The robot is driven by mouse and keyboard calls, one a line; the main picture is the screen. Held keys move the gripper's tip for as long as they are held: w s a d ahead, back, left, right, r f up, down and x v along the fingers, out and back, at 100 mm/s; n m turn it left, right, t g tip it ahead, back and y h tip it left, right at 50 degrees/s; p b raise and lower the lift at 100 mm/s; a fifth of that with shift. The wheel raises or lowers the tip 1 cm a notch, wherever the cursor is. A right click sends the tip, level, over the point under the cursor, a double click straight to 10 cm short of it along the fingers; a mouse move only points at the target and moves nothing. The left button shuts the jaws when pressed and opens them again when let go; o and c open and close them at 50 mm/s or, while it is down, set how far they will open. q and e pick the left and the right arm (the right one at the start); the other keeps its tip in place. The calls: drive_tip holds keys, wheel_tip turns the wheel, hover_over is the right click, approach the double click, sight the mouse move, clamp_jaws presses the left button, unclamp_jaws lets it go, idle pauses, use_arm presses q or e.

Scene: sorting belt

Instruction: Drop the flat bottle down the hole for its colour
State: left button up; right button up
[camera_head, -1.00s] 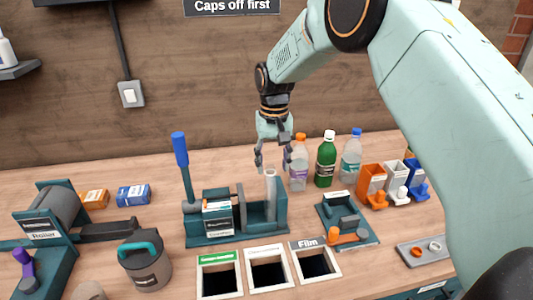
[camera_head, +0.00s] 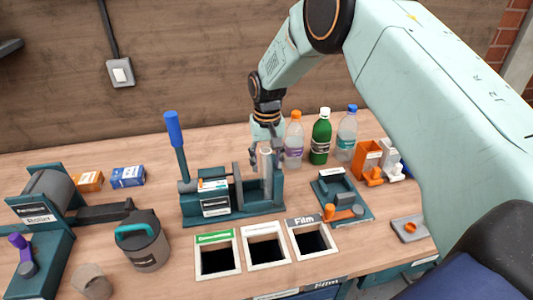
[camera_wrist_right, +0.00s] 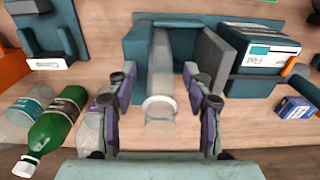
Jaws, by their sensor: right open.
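The flat bottle (camera_head: 266,162) is clear and pale. It stands upright in the right end of the teal press (camera_head: 222,213). In the right wrist view the clear bottle (camera_wrist_right: 160,82) lies between the fingers, with its round end towards me. My right gripper (camera_head: 267,158) is open around the bottle's upper part; its fingers (camera_wrist_right: 158,90) show a gap on both sides. Three square holes lie in front: one with a green label (camera_head: 216,237), one with a pale label (camera_head: 264,232) and one marked Film (camera_head: 305,221). My left gripper is not in view.
Bottles with orange (camera_head: 294,140), green (camera_head: 321,140) and blue-capped (camera_head: 347,132) looks stand behind right. A teal fixture (camera_head: 341,196) and orange and white holders (camera_head: 368,160) are right. The blue press lever (camera_head: 174,130), a grey canister (camera_head: 145,243) and a roller (camera_head: 45,195) are left.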

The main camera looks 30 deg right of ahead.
drive_tip(key=shift+s+r, duration=0.1)
drive_tip(key=shift+s, duration=0.1)
drive_tip(key=shift+w, duration=0.25)
drive_tip(key=c, duration=0.5)
drive_tip(key=shift+s, duration=0.2)
clamp_jaws()
drive_tip(key=shift+w, duration=0.1)
drive_tip(key=shift+r, duration=0.1)
